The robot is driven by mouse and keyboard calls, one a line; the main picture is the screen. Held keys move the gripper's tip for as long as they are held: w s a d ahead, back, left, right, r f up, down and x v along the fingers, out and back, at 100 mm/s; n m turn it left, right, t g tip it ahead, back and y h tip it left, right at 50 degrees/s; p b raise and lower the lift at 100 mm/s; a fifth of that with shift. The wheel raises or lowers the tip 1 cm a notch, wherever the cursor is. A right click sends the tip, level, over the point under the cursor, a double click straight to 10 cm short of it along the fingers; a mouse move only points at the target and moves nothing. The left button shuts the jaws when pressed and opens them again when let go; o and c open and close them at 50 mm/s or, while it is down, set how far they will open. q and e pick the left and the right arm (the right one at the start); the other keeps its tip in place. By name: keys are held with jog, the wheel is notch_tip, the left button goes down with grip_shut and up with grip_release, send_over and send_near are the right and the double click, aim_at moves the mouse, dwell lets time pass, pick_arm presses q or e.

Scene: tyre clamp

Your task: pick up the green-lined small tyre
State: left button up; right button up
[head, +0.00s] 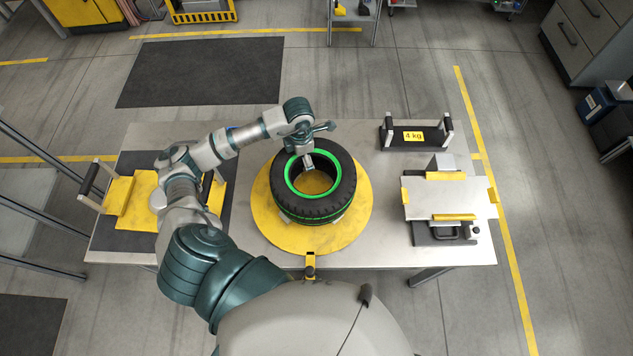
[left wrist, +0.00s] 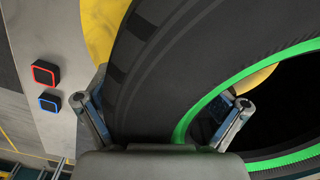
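The green-lined tyre (head: 335,200) lies flat on a round yellow plate (head: 268,229) in the middle of the table. Its black tread (left wrist: 160,70) and green inner ring also fill much of the left wrist view. My left gripper (head: 308,160) is over the tyre's far rim, pointing down. In the left wrist view its fingers (left wrist: 160,120) stand wide apart, one outside the tread and one inside the green ring. The gripper looks open, with a gap beside the inner finger; the fingertips are partly hidden. My right gripper is not in view.
A black holder marked 4 kg (head: 413,136) stands at the table's back right. A metal fixture with yellow edges (head: 435,201) is at the right, and a yellow fixture (head: 118,195) at the left.

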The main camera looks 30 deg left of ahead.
pick_arm(q)
jog(key=shift+s+a+f, duration=0.1)
jog(key=shift+a+f, duration=0.05)
jog(key=shift+a, duration=0.3)
jog(key=shift+s+a+f, duration=0.1)
jog(key=shift+a+f, duration=0.05)
jog(key=shift+a, duration=0.45)
jog(key=shift+c, duration=0.9)
jog(key=c, duration=0.4)
jog(key=shift+w+d+r, duration=0.1)
jog(key=shift+d+r, duration=0.05)
jog(key=shift+d, duration=0.8)
grip_shut()
jog(key=shift+a+r, duration=0.1)
